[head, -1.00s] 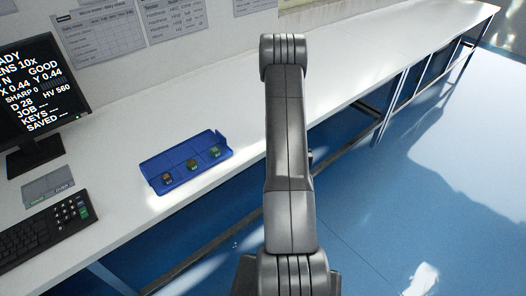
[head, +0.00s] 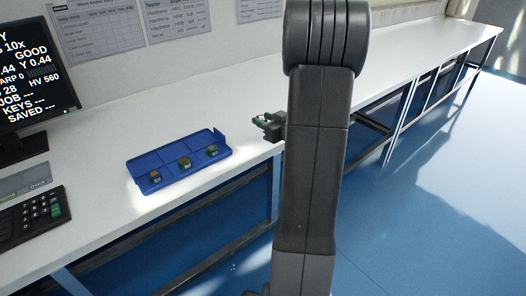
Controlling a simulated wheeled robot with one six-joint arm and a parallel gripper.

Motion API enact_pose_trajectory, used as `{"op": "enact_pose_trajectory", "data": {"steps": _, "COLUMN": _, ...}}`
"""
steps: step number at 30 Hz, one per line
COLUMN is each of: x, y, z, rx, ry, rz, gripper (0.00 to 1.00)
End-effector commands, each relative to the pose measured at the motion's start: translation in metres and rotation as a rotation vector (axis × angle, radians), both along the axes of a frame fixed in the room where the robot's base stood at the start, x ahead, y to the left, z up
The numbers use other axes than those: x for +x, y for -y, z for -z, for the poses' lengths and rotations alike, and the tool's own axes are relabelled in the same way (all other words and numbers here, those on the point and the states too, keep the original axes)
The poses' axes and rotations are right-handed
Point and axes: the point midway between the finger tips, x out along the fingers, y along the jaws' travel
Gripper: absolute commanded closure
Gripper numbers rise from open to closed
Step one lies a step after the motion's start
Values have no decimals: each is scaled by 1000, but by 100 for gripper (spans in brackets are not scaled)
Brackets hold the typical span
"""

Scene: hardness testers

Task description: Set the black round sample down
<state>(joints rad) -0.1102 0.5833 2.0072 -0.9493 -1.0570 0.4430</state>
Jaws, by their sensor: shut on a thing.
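My gripper (head: 262,123) shows just left of my arm, beyond the right end of the blue tray (head: 138,165) and above the bench's front edge. It is shut on a small dark piece, the black round sample, which is too small and too much covered by the jaws to make out clearly. The blue tray lies flat on the white bench. Three small round samples stand in its front row: a brown-topped one (head: 156,176) at left, a greenish one (head: 184,162) in the middle and a green one (head: 212,151) at right.
The white bench (head: 100,135) is clear behind the tray and far along to the right. A monitor (head: 40,75) and a dark keypad (head: 45,212) stand at the left. Paper charts hang on the wall behind. Blue floor lies in front.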

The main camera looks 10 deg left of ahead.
Motion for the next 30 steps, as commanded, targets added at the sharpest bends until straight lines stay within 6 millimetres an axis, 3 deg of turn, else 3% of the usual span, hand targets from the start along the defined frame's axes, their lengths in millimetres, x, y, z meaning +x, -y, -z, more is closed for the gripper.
{"op": "enact_pose_trajectory", "data": {"steps": 1, "x": 0, "y": 0, "z": 14, "rx": -1, "ry": -6, "rz": -1, "gripper": 90}}
{"op": "enact_pose_trajectory", "data": {"steps": 6, "x": 0, "y": 0, "z": 43, "rx": 0, "ry": -4, "rz": -1, "gripper": 90}}
{"op": "enact_pose_trajectory", "data": {"steps": 11, "x": 0, "y": 0, "z": 53, "rx": 0, "ry": -2, "rz": 0, "gripper": 90}}
{"op": "enact_pose_trajectory", "data": {"steps": 18, "x": 0, "y": 0, "z": 83, "rx": 1, "ry": -4, "rz": 1, "gripper": 90}}
{"op": "enact_pose_trajectory", "data": {"steps": 30, "x": 0, "y": 0, "z": 90, "rx": 0, "ry": 0, "rz": 1, "gripper": 90}}
